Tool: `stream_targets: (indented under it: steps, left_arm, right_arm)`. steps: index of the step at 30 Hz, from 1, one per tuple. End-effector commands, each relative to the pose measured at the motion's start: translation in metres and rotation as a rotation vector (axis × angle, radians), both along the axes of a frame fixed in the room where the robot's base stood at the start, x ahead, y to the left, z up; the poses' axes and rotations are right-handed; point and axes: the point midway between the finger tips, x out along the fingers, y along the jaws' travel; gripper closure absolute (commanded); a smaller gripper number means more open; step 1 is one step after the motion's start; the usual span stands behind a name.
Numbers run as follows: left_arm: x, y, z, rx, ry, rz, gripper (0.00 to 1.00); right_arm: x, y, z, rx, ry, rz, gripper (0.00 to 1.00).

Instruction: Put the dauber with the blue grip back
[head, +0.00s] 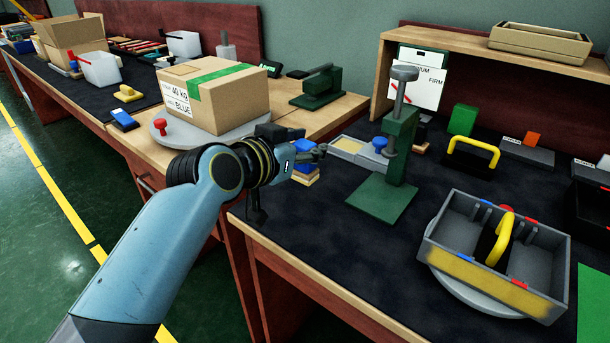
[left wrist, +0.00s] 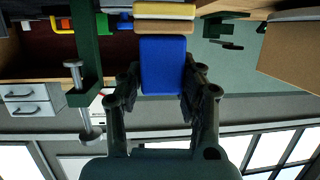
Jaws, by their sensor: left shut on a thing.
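The dauber with the blue grip shows its blue block (left wrist: 163,65) in the left wrist view, with pale and brown layers at its far end. My left gripper (left wrist: 162,85) is shut on the blue block, with a finger on either side. In the head view the dauber (head: 305,170) hangs from my left gripper (head: 308,157), partly hidden by it, near the left edge of the dark bench mat. I cannot tell whether its lower end touches anything. A grey divided tray (head: 473,272) with a yellow handle and red and blue marks stands at right. My right gripper is not in view.
A green press (head: 395,150) stands just right of the gripper, beside a pad with a blue knob (head: 380,143). A cardboard box (head: 215,95) sits on a round plate at left.

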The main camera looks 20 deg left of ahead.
Motion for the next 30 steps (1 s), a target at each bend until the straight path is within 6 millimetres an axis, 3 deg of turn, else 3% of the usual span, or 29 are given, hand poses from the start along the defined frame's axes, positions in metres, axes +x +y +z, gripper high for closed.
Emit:
stream_targets:
  steps: [11, 21, 22, 27, 30]
  left_arm:
    - [0.000, 0.001, -0.045, 0.000, 0.000, 0.002, 0.97]
    - [0.000, 0.001, -0.048, 0.000, -0.003, 0.002, 0.97]
    - [0.000, 0.001, -0.048, 0.000, -0.002, 0.002, 0.63]
    - [0.000, 0.000, -0.047, 0.000, -0.003, 0.002, 0.42]
    - [0.000, 0.000, -0.047, 0.000, -0.003, 0.002, 0.42]
  right_arm:
    - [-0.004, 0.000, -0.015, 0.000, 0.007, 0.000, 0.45]
    - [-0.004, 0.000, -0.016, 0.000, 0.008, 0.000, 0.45]
    - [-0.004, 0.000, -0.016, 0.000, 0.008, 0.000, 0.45]
    - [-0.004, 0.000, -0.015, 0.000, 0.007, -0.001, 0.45]
    - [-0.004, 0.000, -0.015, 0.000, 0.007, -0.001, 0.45]
